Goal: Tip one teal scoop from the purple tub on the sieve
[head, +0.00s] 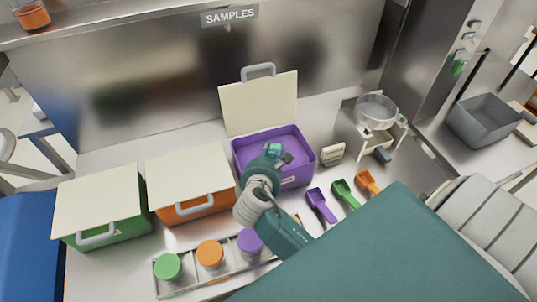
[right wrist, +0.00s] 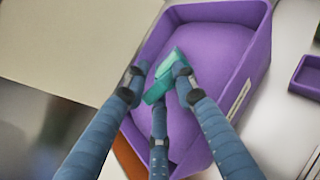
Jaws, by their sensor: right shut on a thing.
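The purple tub (head: 296,181) stands open at the back middle, its cream lid (head: 260,105) raised behind it. A smooth purple fill shows inside it. My right gripper (head: 277,158) is over the tub's near side, fingers pointing down into it. It is shut on the teal scoop (head: 274,149), which also shows between the fingers in the right wrist view (right wrist: 165,75). I cannot tell whether the scoop touches the fill or carries any. The sieve (head: 376,108), a round metal bowl, sits on a white stand right of the tub. My left gripper is not in view.
Closed green (head: 105,236) and orange (head: 195,207) tubs stand left. Purple (head: 320,205), green (head: 345,193) and orange (head: 368,182) scoops lie to the right. A jar rack (head: 188,287) is in front. A small cream label block (head: 333,153) sits between tub and sieve.

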